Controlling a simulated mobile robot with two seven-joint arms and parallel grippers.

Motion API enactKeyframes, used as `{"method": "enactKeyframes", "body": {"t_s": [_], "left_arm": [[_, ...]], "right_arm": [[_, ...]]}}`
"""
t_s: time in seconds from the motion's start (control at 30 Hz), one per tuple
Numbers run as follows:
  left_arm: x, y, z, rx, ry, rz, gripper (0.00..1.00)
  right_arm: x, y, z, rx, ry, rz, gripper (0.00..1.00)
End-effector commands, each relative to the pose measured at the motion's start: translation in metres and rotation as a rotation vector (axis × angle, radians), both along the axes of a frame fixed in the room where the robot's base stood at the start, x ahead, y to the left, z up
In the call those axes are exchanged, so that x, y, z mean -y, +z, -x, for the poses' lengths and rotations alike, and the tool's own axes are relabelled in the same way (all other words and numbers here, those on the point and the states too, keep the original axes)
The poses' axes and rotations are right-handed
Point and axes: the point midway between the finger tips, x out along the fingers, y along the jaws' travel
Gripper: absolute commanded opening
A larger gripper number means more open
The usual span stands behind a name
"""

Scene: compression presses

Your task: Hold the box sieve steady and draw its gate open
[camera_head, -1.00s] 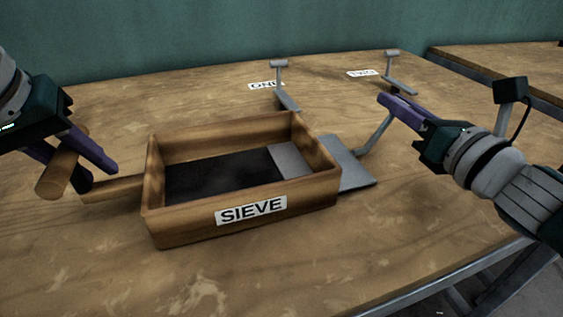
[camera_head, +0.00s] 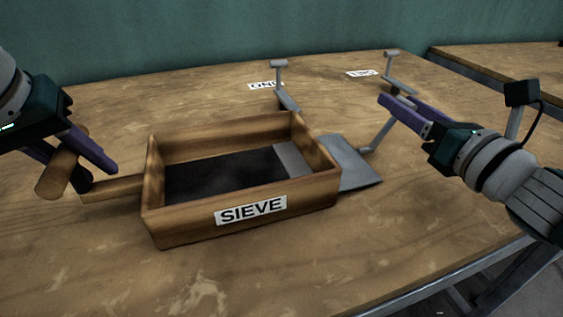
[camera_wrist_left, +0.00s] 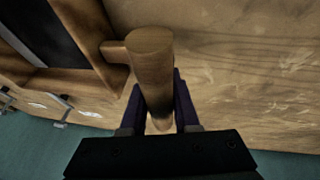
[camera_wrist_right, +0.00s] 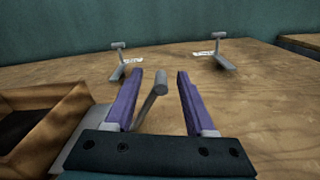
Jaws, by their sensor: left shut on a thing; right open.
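The wooden box sieve (camera_head: 250,211), labelled SIEVE, sits on the table with a dark floor inside. Its wooden handle (camera_head: 62,173) points left, and my left gripper (camera_head: 97,177) is shut on it; the handle's round crosspiece (camera_wrist_left: 152,60) shows between the fingers in the left wrist view. The grey gate plate (camera_head: 350,163) sticks out of the sieve's right side, with a strip of it still inside. A grey bar rises from the plate to a handle (camera_wrist_right: 160,89). My right gripper (camera_head: 392,99) is open, with that handle between its fingers in the right wrist view.
Behind the sieve stand two grey T-topped fixtures, one (camera_head: 280,85) by a label reading ONE and one (camera_head: 397,72) by a label reading TWO. The table (camera_head: 290,270) is clear in front. A second table (camera_head: 510,62) stands at the back right.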

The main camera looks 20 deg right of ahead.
Motion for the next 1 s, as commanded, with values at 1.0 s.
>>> {"method": "enactKeyframes", "body": {"t_s": [1.0], "left_arm": [[0.0,0.0,0.0,-0.002,0.0,0.0,0.35]], "right_arm": [[0.0,0.0,0.113,-0.001,-0.001,0.002,0.55]]}}
